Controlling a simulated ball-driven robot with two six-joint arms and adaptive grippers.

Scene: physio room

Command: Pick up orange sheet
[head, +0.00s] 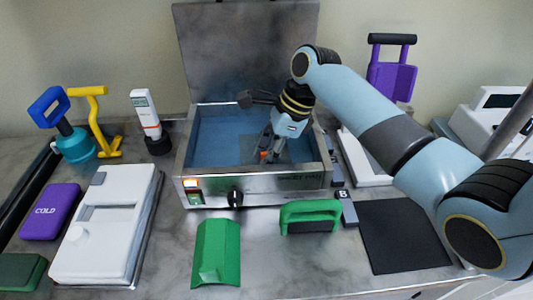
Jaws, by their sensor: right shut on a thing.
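My right gripper (269,150) reaches down into the open metal water bath (257,182). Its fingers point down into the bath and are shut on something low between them. A small patch of orange (263,155) shows at the fingertips; I take it for the orange sheet, most of which is hidden by the fingers and the bath's front wall. A dark greyish area lies around the fingertips in the blue bath. My left gripper is not in view.
The bath's lid (245,50) stands open behind. A green sheet (216,252) and a green-handled block (310,216) lie in front. A black mat (403,235) is at right, a white device (104,222) and purple cold pack (50,212) at left.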

